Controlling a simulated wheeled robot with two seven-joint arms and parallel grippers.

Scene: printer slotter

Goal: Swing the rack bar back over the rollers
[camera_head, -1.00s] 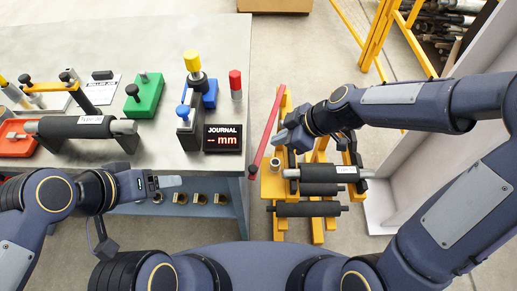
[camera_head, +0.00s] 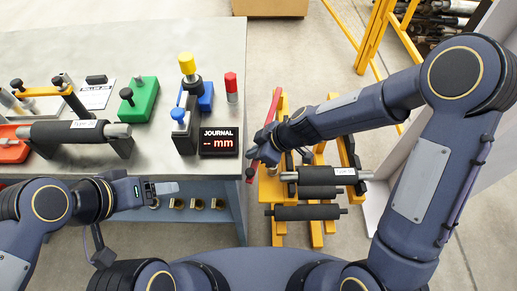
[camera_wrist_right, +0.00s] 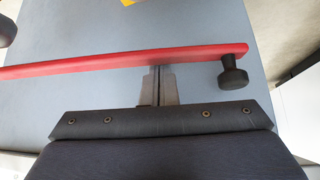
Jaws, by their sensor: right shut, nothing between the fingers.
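The rack bar (camera_head: 275,107) is a long red bar at the left side of the yellow roller rack (camera_head: 316,229). It runs lengthwise, beside the rollers, not across them. Its black knob (camera_head: 250,174) is at the near end. My right gripper (camera_head: 254,159) is shut and empty beside the bar near the knob. In the right wrist view the bar (camera_wrist_right: 120,62) crosses just beyond the shut fingertips (camera_wrist_right: 158,72), with the knob (camera_wrist_right: 233,75) to their right. I cannot tell whether they touch. Dark rollers (camera_head: 322,175) lie in the rack. My left gripper (camera_head: 168,188) is empty, away from the rack.
The grey workbench (camera_head: 150,185) stands left of the rack, its right edge close to the bar. On it are a journal display (camera_head: 219,141), a green block (camera_head: 139,99) and a roller on supports (camera_head: 75,132). A yellow frame (camera_head: 375,38) stands behind.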

